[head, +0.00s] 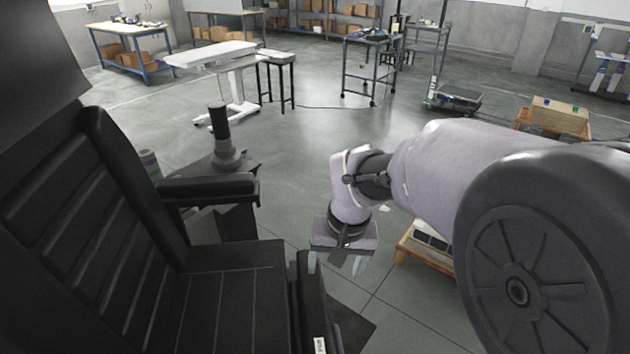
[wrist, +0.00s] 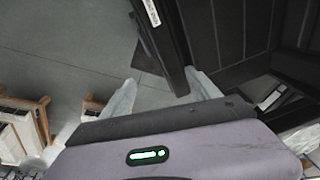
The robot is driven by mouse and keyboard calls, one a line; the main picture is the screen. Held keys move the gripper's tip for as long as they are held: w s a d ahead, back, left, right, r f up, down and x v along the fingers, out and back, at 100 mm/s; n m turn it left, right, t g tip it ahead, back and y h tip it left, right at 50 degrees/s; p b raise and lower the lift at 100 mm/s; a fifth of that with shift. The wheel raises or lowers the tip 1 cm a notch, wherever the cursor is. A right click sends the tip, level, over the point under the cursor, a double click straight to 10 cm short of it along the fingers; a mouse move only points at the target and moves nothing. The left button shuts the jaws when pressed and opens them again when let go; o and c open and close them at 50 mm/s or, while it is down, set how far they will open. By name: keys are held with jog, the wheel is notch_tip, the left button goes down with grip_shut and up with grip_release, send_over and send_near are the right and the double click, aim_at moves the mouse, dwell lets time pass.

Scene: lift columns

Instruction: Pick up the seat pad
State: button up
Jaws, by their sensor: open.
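My gripper (head: 335,262) is open, pointing down over the floor right of the black seat in the foreground. In the wrist view its two clear fingers (wrist: 160,78) are apart, with grey floor and the dark seat edge beyond them and nothing held. No thing is clearly marked as the seat pad. A thin pale pad-like piece (head: 277,56) lies on top of a dark stool (head: 276,84) in the back, far from my gripper; I cannot tell whether it is the seat pad.
A white lift table (head: 210,54) stands left of the stool. A dark wheeled cart (head: 368,68) is right of it. A wooden-framed pallet (head: 428,252) lies right of my gripper, partly hidden by my arm. Open floor lies between the gripper and the stool.

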jog(key=n+g+p, duration=0.2)
jog(key=p, duration=0.1)
send_over(313, 305)
notch_tip(313, 305, down, 8)
jog(key=shift+h, duration=0.5)
notch_tip(313, 305, down, 13)
jog(key=b, duration=0.5)
notch_tip(313, 305, down, 6)
jog(key=b, duration=0.3)
jog(key=shift+s+d, duration=0.1)
jog(key=shift+d, duration=0.05)
jog(key=shift+r, duration=0.1)
jog(key=shift+c, duration=0.6)
jog(key=c, duration=1.2)
notch_tip(313, 305, up, 11)
jog(key=p, duration=0.4)
jog(key=shift+f+p, duration=0.2)
jog(key=shift+p, duration=0.15)
jog(key=shift+c, duration=0.8)
